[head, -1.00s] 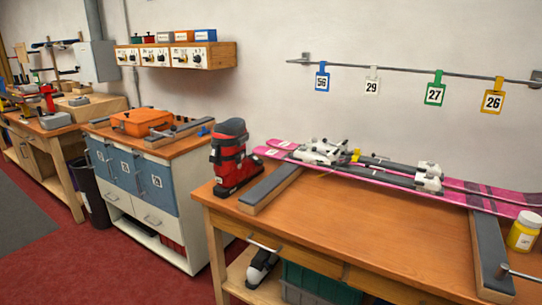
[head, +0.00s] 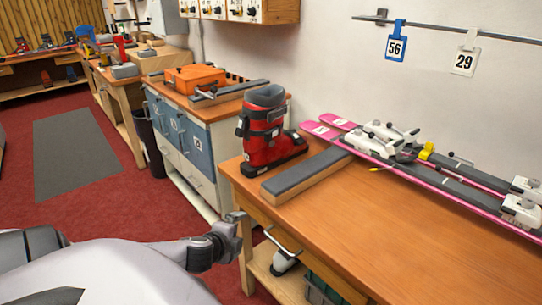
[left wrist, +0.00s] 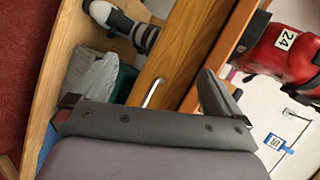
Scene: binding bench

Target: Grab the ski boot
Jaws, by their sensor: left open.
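The red ski boot (head: 268,140) with a dark grey cuff stands upright on the left end of the wooden bench (head: 330,225). In the left wrist view the boot (left wrist: 285,52) shows at the upper right with a white tag reading 24, partly cut off by the frame. My left gripper (head: 236,222) is low in front of the bench's left front corner, below and apart from the boot. In the left wrist view its jaws (left wrist: 138,90) are spread and nothing is between them. My right gripper is not in view.
A padded grey block (head: 305,172) lies right of the boot, and pink skis (head: 455,188) with bindings lie behind it. A drawer handle (head: 282,243) sticks out from the bench front. A white-and-grey boot (head: 284,262) sits on the shelf below. A blue-and-white cabinet (head: 190,135) stands left.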

